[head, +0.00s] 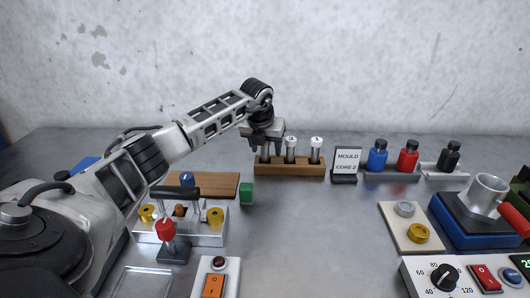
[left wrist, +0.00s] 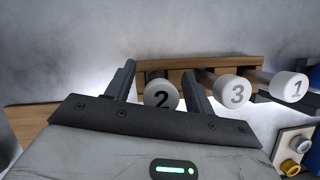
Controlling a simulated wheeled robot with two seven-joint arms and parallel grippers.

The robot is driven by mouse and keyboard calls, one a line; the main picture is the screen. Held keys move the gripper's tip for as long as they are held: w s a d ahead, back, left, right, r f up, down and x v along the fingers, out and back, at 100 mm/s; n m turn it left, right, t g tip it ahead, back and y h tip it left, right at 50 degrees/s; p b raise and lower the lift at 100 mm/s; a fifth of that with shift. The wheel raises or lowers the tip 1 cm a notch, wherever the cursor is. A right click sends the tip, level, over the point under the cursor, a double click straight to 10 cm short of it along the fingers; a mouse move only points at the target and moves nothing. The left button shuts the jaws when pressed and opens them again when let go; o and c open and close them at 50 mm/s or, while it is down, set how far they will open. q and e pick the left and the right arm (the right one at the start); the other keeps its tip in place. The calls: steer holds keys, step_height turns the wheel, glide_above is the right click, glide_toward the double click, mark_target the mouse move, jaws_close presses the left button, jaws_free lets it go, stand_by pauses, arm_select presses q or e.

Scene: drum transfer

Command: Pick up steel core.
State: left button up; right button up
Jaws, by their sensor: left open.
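A wooden rack (head: 290,169) at the back of the table holds three upright steel cores with white numbered caps. The middle core (head: 291,150) is marked 3 and the right core (head: 316,150) is marked 1. My left gripper (head: 264,142) is above the left end of the rack, pointing down, and hides most of the left core there. In the left wrist view that core, marked 2 (left wrist: 161,95), shows between the two open fingers (left wrist: 160,82). I cannot tell whether either finger touches it. My right gripper is not in view.
A sign (head: 346,161) reading "MOULD CORE 2" stands right of the rack. Blue (head: 377,157), red (head: 408,158) and black (head: 449,157) bottles stand farther right. A green block (head: 247,193) sits in front of the rack. The table's middle is clear.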

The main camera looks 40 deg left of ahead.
arm_select(q)
jaws_close()
steer(key=shift+r, duration=0.2)
